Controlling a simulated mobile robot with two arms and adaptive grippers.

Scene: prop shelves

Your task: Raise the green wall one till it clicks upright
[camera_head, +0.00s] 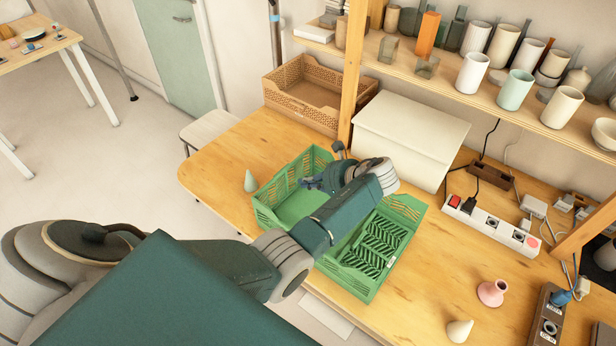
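A green folding crate (268,214) stands on the wooden table. Its left and outer walls stand up. A slotted green wall panel (372,252) lies folded flat inside the right part of the crate. My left arm reaches across the crate and hides its middle. My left gripper (313,183) is over the far left part of the crate, its small dark fingers pointing left. I cannot tell whether it is open or shut, or whether it touches the crate. My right gripper is not in view.
A brown crate (292,112) and a cream box (408,138) stand behind the green crate. A power strip (490,226) lies right. A shelf (450,88) with cups overhangs the back.

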